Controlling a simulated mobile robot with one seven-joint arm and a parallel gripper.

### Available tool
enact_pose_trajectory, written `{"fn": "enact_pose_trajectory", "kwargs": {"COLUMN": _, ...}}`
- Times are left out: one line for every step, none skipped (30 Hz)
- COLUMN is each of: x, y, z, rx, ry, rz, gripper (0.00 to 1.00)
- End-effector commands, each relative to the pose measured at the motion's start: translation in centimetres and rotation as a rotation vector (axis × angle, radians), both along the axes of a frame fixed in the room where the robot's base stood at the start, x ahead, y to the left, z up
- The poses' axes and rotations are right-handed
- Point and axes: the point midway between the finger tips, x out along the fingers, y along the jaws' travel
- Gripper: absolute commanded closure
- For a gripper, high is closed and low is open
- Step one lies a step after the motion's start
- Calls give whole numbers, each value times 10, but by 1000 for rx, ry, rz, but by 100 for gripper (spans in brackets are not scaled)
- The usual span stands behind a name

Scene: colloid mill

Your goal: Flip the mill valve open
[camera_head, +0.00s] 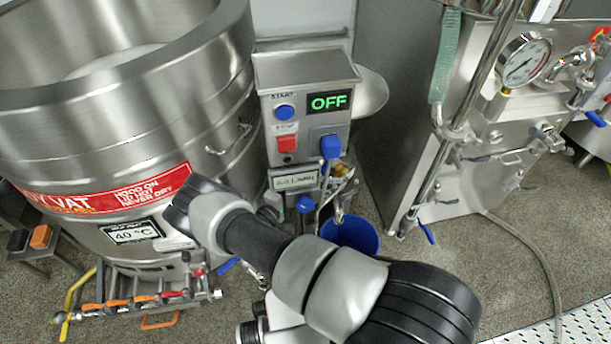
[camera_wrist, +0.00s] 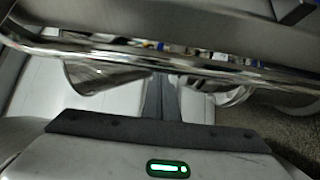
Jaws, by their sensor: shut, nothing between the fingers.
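The mill's grey control box (camera_head: 307,70) stands at the centre of the head view. Its screen (camera_head: 328,102) reads OFF. A blue handle (camera_head: 330,147) is on its lower right front and a blue knob (camera_head: 305,204) sits lower down, near metal pipework. I cannot tell for sure which one is the mill valve or how it is set. My gripper (camera_wrist: 163,88) shows in the wrist view with its dark fingers together and nothing held. A shiny metal pipe (camera_wrist: 130,52) crosses close to the fingertips. In the head view my arm hides the fingers.
A large steel vat (camera_head: 110,110) with a red label fills the left. A rack of orange-handled valves (camera_head: 140,300) is below it. A blue bucket (camera_head: 352,236) stands under the mill. A steel cabinet with a gauge (camera_head: 522,62) is at right, with open floor and a hose before it.

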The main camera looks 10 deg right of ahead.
Motion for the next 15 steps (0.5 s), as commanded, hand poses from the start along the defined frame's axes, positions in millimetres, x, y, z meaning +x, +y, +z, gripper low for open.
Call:
{"fn": "enact_pose_trajectory", "kwargs": {"x": -10, "y": 5, "z": 7, "rx": -3, "ry": -1, "rz": 4, "gripper": 100}}
{"fn": "enact_pose_trajectory", "kwargs": {"x": -17, "y": 7, "z": 7, "rx": -2, "ry": -2, "rz": 4, "gripper": 100}}
{"fn": "enact_pose_trajectory", "kwargs": {"x": -25, "y": 10, "z": 8, "rx": -4, "ry": -2, "rz": 5, "gripper": 100}}
{"fn": "enact_pose_trajectory", "kwargs": {"x": -31, "y": 11, "z": 7, "rx": -2, "ry": -2, "rz": 4, "gripper": 100}}
{"fn": "enact_pose_trajectory", "kwargs": {"x": -36, "y": 13, "z": 6, "rx": -1, "ry": -2, "rz": 3, "gripper": 100}}
{"fn": "enact_pose_trajectory", "kwargs": {"x": -43, "y": 15, "z": 6, "rx": -1, "ry": -1, "rz": 4, "gripper": 100}}
{"fn": "enact_pose_trajectory", "kwargs": {"x": -48, "y": 15, "z": 6, "rx": -2, "ry": -2, "rz": 3, "gripper": 100}}
{"fn": "enact_pose_trajectory", "kwargs": {"x": -52, "y": 17, "z": 5, "rx": -2, "ry": -2, "rz": 3, "gripper": 100}}
{"fn": "enact_pose_trajectory", "kwargs": {"x": -56, "y": 18, "z": 5, "rx": -1, "ry": -4, "rz": 2, "gripper": 100}}
{"fn": "enact_pose_trajectory", "kwargs": {"x": -59, "y": 19, "z": 5, "rx": -1, "ry": -5, "rz": 2, "gripper": 100}}
{"fn": "enact_pose_trajectory", "kwargs": {"x": -61, "y": 20, "z": 5, "rx": -1, "ry": -5, "rz": 2, "gripper": 100}}
{"fn": "enact_pose_trajectory", "kwargs": {"x": -64, "y": 20, "z": 5, "rx": -1, "ry": -4, "rz": 2, "gripper": 100}}
{"fn": "enact_pose_trajectory", "kwargs": {"x": -65, "y": 20, "z": 5, "rx": -1, "ry": -4, "rz": 2, "gripper": 100}}
{"fn": "enact_pose_trajectory", "kwargs": {"x": -67, "y": 21, "z": 4, "rx": -1, "ry": -4, "rz": 1, "gripper": 100}}
{"fn": "enact_pose_trajectory", "kwargs": {"x": -68, "y": 21, "z": 4, "rx": -1, "ry": -4, "rz": 1, "gripper": 100}}
